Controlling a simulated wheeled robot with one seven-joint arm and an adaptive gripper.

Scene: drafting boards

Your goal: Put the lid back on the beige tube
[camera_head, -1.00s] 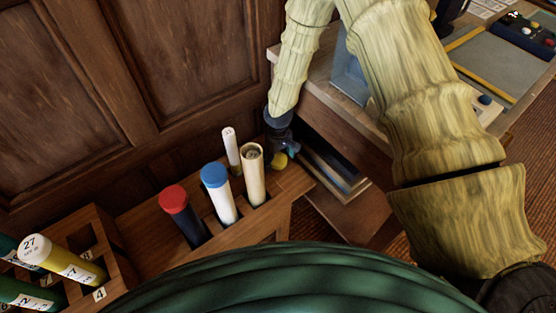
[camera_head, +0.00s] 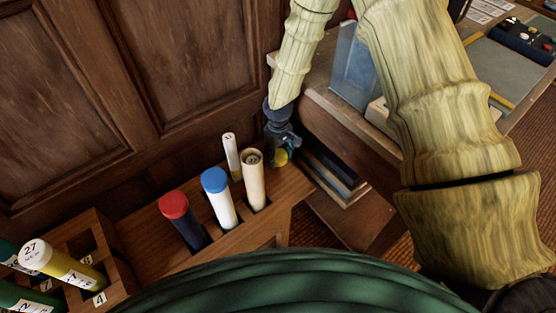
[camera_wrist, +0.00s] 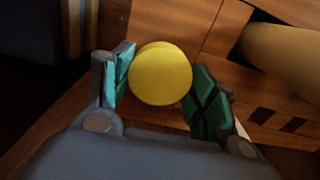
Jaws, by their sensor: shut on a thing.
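The beige tube (camera_head: 253,185) stands upright in the wooden rack, its open end facing up. Part of a beige tube (camera_wrist: 285,60) also shows at the upper right of the wrist view. My gripper (camera_head: 283,150) is just right of the tube in the head view. A round yellow lid (camera_head: 281,157) is at its fingers, apart from the tube. In the wrist view, the lid (camera_wrist: 161,74) sits between the two green-padded fingers of my gripper (camera_wrist: 163,72), which is shut on it. The finger contact is partly hidden in the head view.
A thin white tube (camera_head: 231,155), a blue-capped white tube (camera_head: 221,205) and a red-capped dark tube (camera_head: 186,225) stand left of the beige tube. A panelled wall (camera_head: 150,90) rises behind the rack. A desk with shelves (camera_head: 335,130) is close on the right.

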